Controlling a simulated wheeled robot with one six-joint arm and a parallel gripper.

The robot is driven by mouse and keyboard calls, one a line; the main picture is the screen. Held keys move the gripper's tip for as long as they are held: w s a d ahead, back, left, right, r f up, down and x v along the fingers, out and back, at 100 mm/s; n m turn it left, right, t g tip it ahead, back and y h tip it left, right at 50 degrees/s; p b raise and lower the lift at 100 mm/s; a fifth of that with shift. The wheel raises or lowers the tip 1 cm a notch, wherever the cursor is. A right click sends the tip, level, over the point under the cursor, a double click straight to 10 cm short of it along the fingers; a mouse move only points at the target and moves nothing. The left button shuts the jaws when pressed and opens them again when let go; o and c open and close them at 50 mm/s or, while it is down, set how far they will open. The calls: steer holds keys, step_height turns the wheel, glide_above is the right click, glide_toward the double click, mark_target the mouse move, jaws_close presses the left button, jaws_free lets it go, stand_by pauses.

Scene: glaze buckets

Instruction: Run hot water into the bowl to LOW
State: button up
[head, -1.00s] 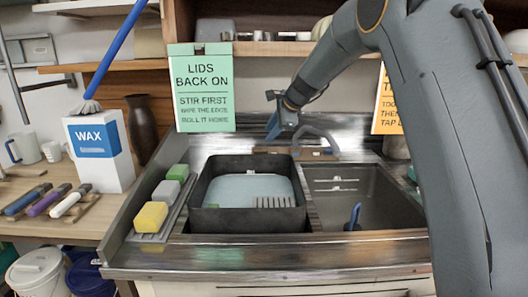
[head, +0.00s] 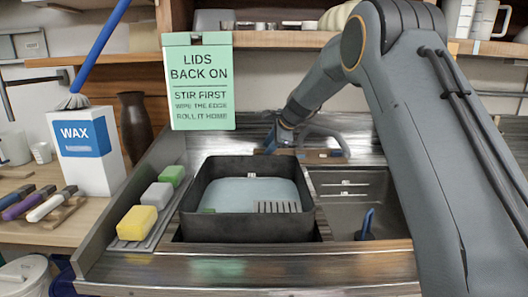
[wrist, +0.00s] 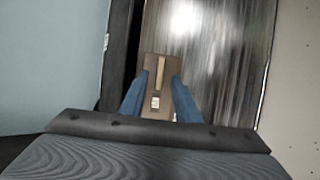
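The bowl, a dark square basin (head: 247,229), stands in the left part of the sink with a pale blue surface inside; I cannot tell how deep any water is. Its dark rim (wrist: 119,50) shows at left in the wrist view. A grey curved spout (head: 327,133) stands behind it. A brown tap block (wrist: 151,66) with a brass strip and a small white label lies ahead of my gripper (wrist: 158,84). The blue fingers are apart, one on each side of the block's near part in the picture; contact cannot be told. In the head view my gripper (head: 280,136) is low behind the bowl, fingertips partly hidden.
Sponges (head: 137,222) line the left ledge. A green sign (head: 198,80) hangs above. The right sink (head: 350,205) holds a blue-handled item (head: 367,223). A wax box (head: 87,150) stands at left. My arm fills the right side.

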steer(key=shift+x, duration=1.75)
jaws_close()
